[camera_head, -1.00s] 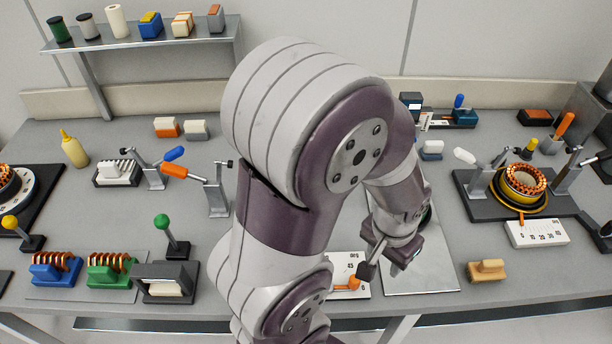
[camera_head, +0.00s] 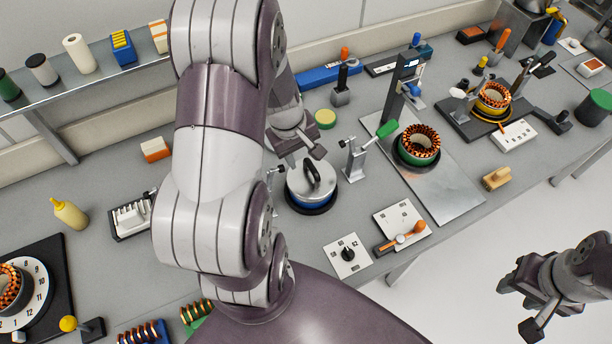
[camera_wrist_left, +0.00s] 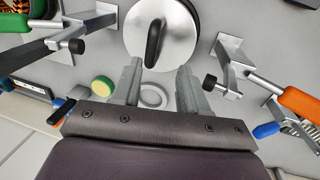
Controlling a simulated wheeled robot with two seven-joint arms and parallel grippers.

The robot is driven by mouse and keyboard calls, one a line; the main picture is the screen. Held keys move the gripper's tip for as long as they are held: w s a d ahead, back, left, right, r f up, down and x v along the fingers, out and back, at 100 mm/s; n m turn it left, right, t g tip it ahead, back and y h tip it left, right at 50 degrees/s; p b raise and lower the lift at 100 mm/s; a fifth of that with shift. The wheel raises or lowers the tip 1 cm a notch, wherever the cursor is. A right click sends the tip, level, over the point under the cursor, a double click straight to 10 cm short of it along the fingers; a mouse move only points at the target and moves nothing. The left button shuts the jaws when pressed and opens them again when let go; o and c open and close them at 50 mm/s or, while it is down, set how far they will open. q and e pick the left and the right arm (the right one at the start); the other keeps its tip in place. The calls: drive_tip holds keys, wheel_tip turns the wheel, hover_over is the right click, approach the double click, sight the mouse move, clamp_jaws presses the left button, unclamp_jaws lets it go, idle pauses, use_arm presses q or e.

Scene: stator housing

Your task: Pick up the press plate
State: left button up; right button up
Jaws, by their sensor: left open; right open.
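My right gripper (camera_head: 517,308) is open and empty at the lower right, beyond the table's front edge.
A clamp with a green handle (camera_head: 384,130) stands right of the plate, and another clamp is partly hidden by my arm. A green-based stator (camera_head: 418,145) sits on a metal sheet. A dial card (camera_head: 347,256) lies in front. A yellow-green disc (camera_head: 325,118) lies behind.

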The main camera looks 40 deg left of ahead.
sight(311, 167)
use_arm(q)
drive_tip(key=shift+w+d+f, duration=0.3)
drive_tip(key=shift+w+f, duration=0.25)
drive_tip(key=shift+f, duration=0.1)
drive_tip(key=shift+w+d+f, duration=0.25)
drive_tip(key=shift+w+f, duration=0.25)
drive_tip(key=shift+f, duration=0.1)
drive_tip(key=f, duration=0.2)
drive_tip(key=d+f, duration=0.1)
drive_tip(key=shift+s+f, duration=0.2)
drive_tip(key=shift+f, duration=0.2)
drive_tip(key=shift+a+f, duration=0.25)
drive_tip(key=shift+f, duration=0.05)
drive_tip(key=shift+w+a+f, duration=0.1)
drive_tip(key=shift+w, duration=0.2)
drive_tip(key=shift+d, duration=0.25)
clamp_jaws()
drive_tip(key=shift+a, duration=0.1)
use_arm(e)
drive_tip(key=shift+w+d+f, duration=0.25)
drive_tip(key=shift+w+d, duration=0.2)
drive_tip(key=shift+d, duration=0.1)
